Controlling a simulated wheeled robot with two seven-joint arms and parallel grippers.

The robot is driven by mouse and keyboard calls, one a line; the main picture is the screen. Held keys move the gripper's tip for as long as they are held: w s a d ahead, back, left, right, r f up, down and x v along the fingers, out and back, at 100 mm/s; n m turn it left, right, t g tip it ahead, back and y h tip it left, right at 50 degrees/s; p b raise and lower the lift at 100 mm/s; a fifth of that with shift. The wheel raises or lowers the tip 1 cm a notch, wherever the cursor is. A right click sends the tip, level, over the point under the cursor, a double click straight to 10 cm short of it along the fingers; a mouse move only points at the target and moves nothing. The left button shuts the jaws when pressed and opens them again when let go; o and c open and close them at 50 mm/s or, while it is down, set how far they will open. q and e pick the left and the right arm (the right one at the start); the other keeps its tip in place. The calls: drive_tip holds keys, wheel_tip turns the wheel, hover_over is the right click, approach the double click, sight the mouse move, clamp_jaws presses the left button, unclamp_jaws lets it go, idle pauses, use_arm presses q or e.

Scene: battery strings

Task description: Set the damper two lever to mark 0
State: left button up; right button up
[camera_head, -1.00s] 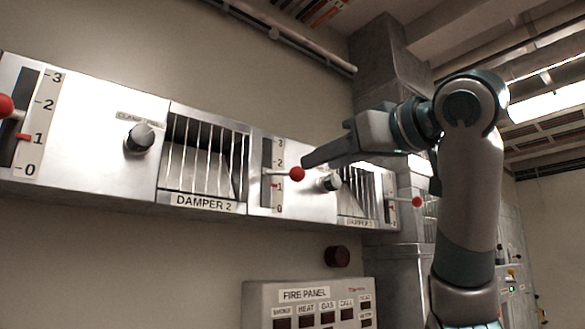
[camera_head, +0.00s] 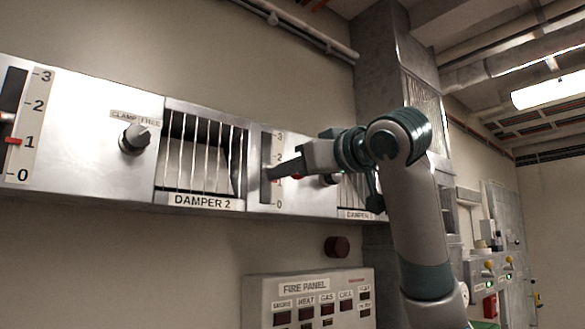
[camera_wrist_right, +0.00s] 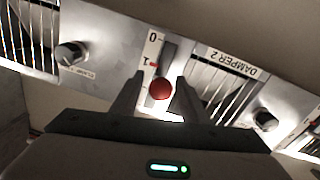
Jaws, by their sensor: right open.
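The DAMPER 2 label (camera_head: 202,202) sits under a barred grille (camera_head: 200,155). Just right of that grille is a lever slot with a 0-to-3 scale (camera_head: 279,160). This lever's red ball (camera_wrist_right: 161,89) shows clearly in the right wrist view, and a red pointer (camera_wrist_right: 154,65) is by mark 1. My right gripper (camera_head: 268,172) is at this lever, covering most of it in the head view. In the right wrist view the open fingers (camera_wrist_right: 158,92) stand on either side of the ball, with gaps visible. My left gripper is not in view.
A black CLAMP/FREE knob (camera_head: 135,138) is left of the grille, with another scale (camera_head: 30,125) at the far left. A second knob (camera_wrist_right: 72,53) is near my right gripper. Below are a dark red round fitting (camera_head: 338,246) and a fire panel (camera_head: 308,300).

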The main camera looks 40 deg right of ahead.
drive_tip(key=shift+c, duration=0.6)
clamp_jaws()
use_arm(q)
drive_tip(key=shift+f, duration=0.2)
use_arm(e)
drive_tip(key=shift+f, duration=0.1)
drive_tip(key=shift+f+t+b, duration=0.3)
drive_tip(key=shift+f+b, duration=0.1)
drive_tip(key=shift+b, duration=0.55)
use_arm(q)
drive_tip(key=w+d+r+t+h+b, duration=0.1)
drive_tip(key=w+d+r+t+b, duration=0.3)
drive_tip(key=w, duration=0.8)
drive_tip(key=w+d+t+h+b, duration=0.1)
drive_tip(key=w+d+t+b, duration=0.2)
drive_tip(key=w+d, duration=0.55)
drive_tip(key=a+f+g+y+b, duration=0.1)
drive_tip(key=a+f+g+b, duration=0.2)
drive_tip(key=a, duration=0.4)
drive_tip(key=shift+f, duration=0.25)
use_arm(e)
drive_tip(key=shift+w+a+f+t, duration=0.1)
drive_tip(key=shift+w+f+t, duration=0.4)
drive_tip(key=shift+t, duration=0.45)
drive_tip(key=shift+w+f+t, duration=0.35)
drive_tip(key=shift+f+t, duration=0.35)
drive_tip(key=shift+t, duration=0.2)
drive_tip(key=shift+w+a+f+t, duration=0.1)
drive_tip(key=shift+w+f+t, duration=0.4)
drive_tip(key=shift+t, duration=0.45)
